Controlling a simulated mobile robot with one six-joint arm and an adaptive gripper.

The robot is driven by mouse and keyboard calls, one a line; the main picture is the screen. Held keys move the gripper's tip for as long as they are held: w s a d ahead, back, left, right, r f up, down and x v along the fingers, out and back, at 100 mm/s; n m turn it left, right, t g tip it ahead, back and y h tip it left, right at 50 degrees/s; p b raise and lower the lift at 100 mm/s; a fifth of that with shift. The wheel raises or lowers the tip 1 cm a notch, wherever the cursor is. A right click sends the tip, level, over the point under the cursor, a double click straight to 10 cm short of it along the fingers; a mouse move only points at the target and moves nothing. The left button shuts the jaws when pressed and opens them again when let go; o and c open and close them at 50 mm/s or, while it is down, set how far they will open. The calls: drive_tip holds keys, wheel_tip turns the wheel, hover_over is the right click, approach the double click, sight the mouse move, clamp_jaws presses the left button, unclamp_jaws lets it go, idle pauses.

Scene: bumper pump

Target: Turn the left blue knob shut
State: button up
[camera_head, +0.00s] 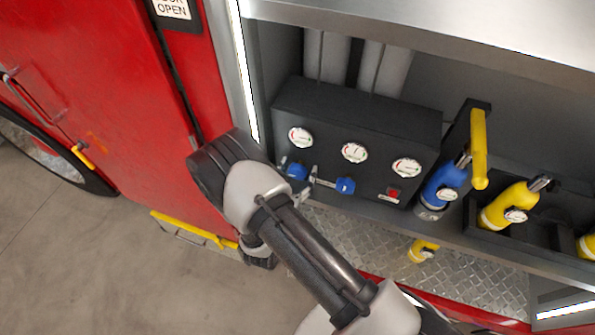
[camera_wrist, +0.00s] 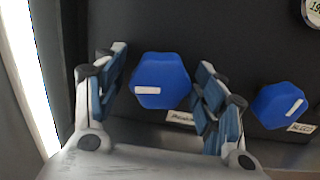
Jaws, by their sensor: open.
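The left blue knob (camera_wrist: 161,80) is six-sided with a white bar mark that lies nearly level in the wrist view. It also shows partly behind my arm in the head view (camera_head: 297,171). My gripper (camera_wrist: 161,92) is open, with one finger on each side of this knob. A gap shows on both sides, so the fingers do not seem to touch it. The right blue knob (camera_wrist: 279,105) is outside the fingers, to the right; its white mark is tilted. It also shows in the head view (camera_head: 345,186). Both knobs sit on a black panel (camera_head: 400,120).
Several white gauges (camera_head: 354,152) sit above the knobs, and a red switch (camera_head: 393,192) is at the panel's right. A blue nozzle (camera_head: 440,185) and a yellow nozzle (camera_head: 508,205) stand further right. A bright strip (camera_wrist: 28,75) edges the compartment at left.

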drive_tip(key=shift+c, duration=0.3)
drive_tip(key=c, duration=1)
